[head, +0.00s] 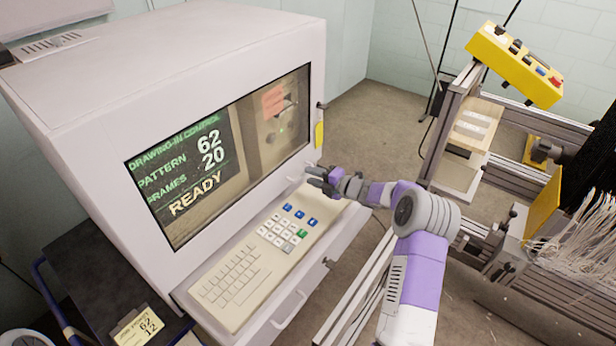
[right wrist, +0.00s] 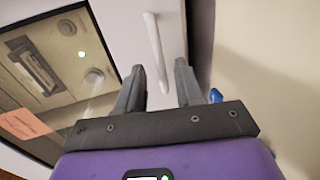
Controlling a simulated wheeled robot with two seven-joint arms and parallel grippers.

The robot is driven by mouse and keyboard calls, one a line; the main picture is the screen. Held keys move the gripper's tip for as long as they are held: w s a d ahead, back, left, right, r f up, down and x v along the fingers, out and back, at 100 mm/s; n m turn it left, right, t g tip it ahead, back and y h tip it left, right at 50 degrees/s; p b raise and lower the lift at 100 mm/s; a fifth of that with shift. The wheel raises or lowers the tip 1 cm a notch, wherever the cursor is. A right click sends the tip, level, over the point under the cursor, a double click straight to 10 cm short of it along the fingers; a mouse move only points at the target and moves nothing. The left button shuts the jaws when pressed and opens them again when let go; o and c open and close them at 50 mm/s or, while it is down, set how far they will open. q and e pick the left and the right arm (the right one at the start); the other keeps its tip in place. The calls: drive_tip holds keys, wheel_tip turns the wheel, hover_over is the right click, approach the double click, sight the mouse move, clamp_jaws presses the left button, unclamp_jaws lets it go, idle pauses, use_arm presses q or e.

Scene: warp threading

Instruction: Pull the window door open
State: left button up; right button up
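The window door (head: 240,165) is the dark-framed glass pane on the front of the pale cabinet, and it looks shut. In the right wrist view its glass (right wrist: 50,62) is at the left. A white bar handle (right wrist: 154,50) is on the pale panel beside the glass. My right gripper (head: 312,175) is at the window's lower right corner. In the right wrist view my right gripper (right wrist: 160,80) is open, with the handle's near end between its fingertips or just beyond them; contact cannot be told. My left gripper is not in view.
A keyboard shelf (head: 240,280) juts out below the window. A yellow tag (head: 319,135) hangs at the cabinet's right edge. A metal frame with a yellow control box (head: 515,65) and many threads (head: 575,245) stands at the right. Bare floor (head: 385,125) lies between.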

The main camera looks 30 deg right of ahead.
drive_tip(key=shift+x, duration=1.2)
clamp_jaws()
idle(0.6)
